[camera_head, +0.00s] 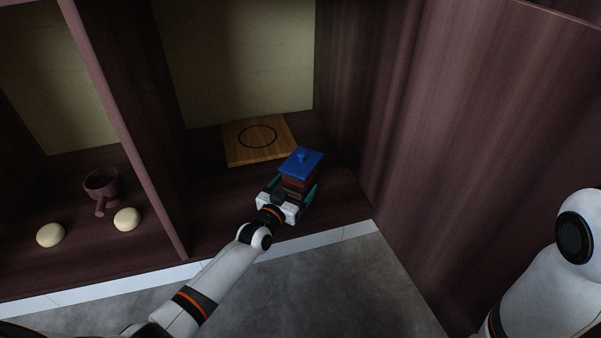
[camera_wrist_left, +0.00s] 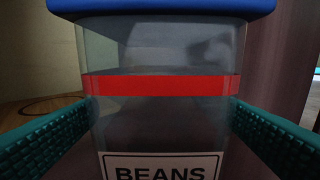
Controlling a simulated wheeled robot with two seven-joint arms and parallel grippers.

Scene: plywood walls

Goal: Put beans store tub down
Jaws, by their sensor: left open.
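The beans store tub (camera_head: 296,181) stands in the right-hand compartment of the dark wooden shelf, at the front right of the wooden board. It has a blue lid with a knob, see-through walls, a red band and a label reading BEANS. In the left wrist view the tub (camera_wrist_left: 160,120) fills the middle. My left gripper (camera_head: 292,195) is open, with a teal finger (camera_wrist_left: 40,140) on each side of the tub. I cannot tell whether the fingers touch it. The tub's base is hidden. My right gripper is out of view.
The wooden board (camera_head: 236,152) with a dark ring lies behind the tub. A divider (camera_head: 140,150) separates the left compartment, which holds a dark handled cup (camera_head: 101,184) and two pale round things (camera_head: 127,219), (camera_head: 50,235). A tall side wall (camera_head: 400,120) stands close on the right.

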